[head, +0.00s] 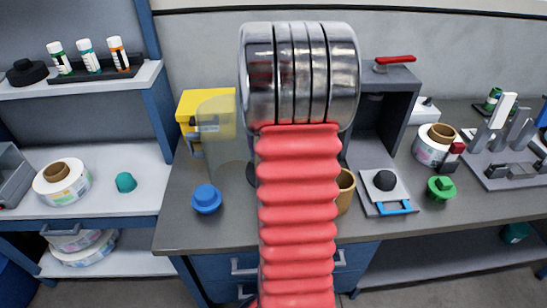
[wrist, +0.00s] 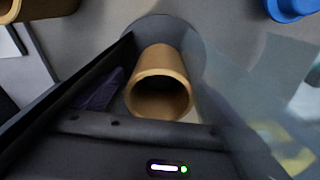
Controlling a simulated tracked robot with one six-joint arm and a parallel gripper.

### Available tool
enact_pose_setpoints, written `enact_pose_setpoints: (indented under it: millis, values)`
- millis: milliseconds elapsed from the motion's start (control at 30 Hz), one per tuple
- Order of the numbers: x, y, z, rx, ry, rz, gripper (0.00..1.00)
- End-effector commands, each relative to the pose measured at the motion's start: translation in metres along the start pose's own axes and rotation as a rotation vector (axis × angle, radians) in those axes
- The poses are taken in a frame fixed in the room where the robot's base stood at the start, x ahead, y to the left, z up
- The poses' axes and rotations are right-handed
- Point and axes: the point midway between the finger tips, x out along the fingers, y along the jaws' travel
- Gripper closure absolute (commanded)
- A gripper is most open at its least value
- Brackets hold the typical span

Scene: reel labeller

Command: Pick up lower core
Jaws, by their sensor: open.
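A brown cardboard core (wrist: 160,62) shows in the wrist view, its open end facing the camera, over a dark round base. My gripper (wrist: 163,48) is open around it, with a dark finger on the left and a blurred one on the right. I cannot tell whether either finger touches the core. A second brown core (wrist: 36,8) is at the upper left of the wrist view; a core (head: 345,190) also shows in the head view, partly behind my arm. My arm hides the first core and the gripper in the head view.
A blue knob-like piece (head: 206,198) stands left of my arm, near a translucent panel (head: 216,125) and a yellow box (head: 188,110). A grey press-like stand (head: 395,90) and a label reel (head: 433,147) are to the right.

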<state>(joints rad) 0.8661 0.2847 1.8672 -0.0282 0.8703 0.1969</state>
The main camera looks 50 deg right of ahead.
Motion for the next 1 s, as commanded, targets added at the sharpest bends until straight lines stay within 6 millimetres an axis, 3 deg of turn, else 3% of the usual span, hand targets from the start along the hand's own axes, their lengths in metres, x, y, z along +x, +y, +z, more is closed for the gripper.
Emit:
enact_pose_setpoints:
  millis: [400, 1000]
  values:
    - [0.046, -0.001, -0.002, 0.000, -0.001, 0.000, 0.08]
    - [0.047, -0.002, -0.002, -0.001, -0.001, 0.000, 0.10]
